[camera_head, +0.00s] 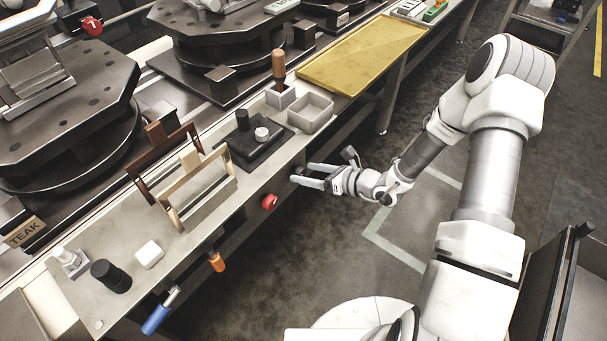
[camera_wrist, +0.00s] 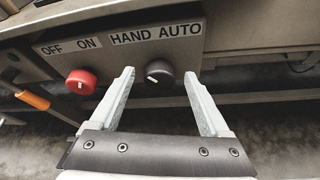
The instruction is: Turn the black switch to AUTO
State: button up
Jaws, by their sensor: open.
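The black switch (camera_wrist: 159,70) is a round knob on the front of a grey panel, below the words HAND and AUTO (camera_wrist: 156,34) in the wrist view. A short white mark shows on the knob's lower left; its exact setting is hard to tell. My gripper (camera_wrist: 158,78) is open, with one finger to each side of the knob in the picture. I cannot tell whether either finger touches it. In the head view my gripper (camera_head: 303,176) is at the bench's front edge, and the black switch is not clearly visible there.
A red knob (camera_wrist: 81,82) under OFF and ON is just left of my left finger; it also shows in the head view (camera_head: 269,202). Orange (camera_head: 217,262) and blue (camera_head: 160,311) handles stick out from the bench front. Open floor lies before the bench.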

jog(key=shift+x, duration=0.9)
jog(key=shift+c, duration=0.3)
grip_shut()
